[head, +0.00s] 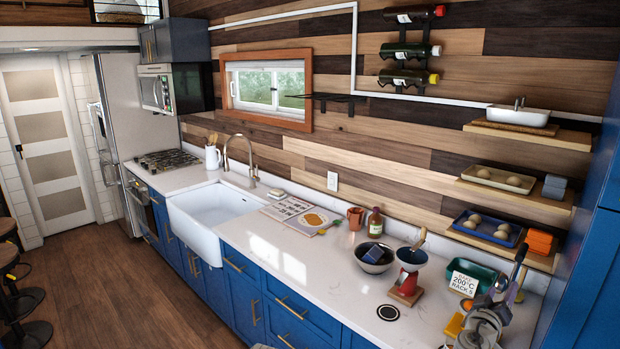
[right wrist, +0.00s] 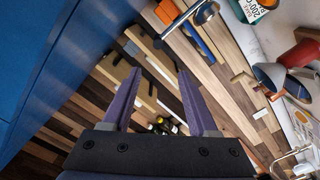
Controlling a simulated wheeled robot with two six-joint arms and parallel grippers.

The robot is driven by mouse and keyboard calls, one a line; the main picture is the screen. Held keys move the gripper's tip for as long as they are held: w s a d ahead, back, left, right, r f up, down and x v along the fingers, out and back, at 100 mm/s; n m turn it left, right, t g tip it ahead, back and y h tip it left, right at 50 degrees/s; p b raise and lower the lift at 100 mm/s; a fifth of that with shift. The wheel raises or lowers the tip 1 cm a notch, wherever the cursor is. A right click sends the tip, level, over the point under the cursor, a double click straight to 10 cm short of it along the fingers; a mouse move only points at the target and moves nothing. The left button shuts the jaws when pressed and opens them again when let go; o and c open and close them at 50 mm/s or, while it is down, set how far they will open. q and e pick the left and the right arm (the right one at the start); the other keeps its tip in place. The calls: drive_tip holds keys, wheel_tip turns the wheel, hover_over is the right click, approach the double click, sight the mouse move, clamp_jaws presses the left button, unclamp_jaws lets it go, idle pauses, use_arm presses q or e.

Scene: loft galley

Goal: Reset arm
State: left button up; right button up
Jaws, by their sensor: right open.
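My right gripper (head: 516,275) is at the lower right of the head view, above the counter's right end and in front of the wall shelves. In the right wrist view, its two purple fingers (right wrist: 158,75) stand wide apart with nothing between them. The wooden wall and shelves show beyond the fingers. My left gripper is in neither view.
Near my right arm on the counter (head: 300,245) are a green tray (head: 491,272) with a card, a red grinder (head: 408,285) and a bowl (head: 375,258). Shelves hold a blue tray (head: 487,240) and orange blocks (head: 540,242). A blue cabinet (head: 590,270) stands right.

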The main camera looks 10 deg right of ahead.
drive_tip(key=a+f+g+y+b, duration=0.5)
drive_tip(key=a+f+g+y, duration=0.1)
drive_tip(key=a+f, duration=1.5)
drive_tip(key=s+a+f+n+g+y+b, duration=0.1)
drive_tip(key=s+a+f+g+y, duration=0.1)
drive_tip(key=a, duration=0.6)
drive_tip(key=s+a+f+n+g+y, duration=0.2)
drive_tip(key=s+a+f, duration=0.1)
drive_tip(key=s+a, duration=0.3)
drive_tip(key=s+a+f+n+g+y+b, duration=0.1)
drive_tip(key=s+a+f+n+y, duration=0.1)
drive_tip(key=a, duration=0.8)
drive_tip(key=shift+s+a+f+g+y+b, duration=0.35)
drive_tip(key=shift+s+f, duration=0.5)
drive_tip(key=shift+s, duration=0.4)
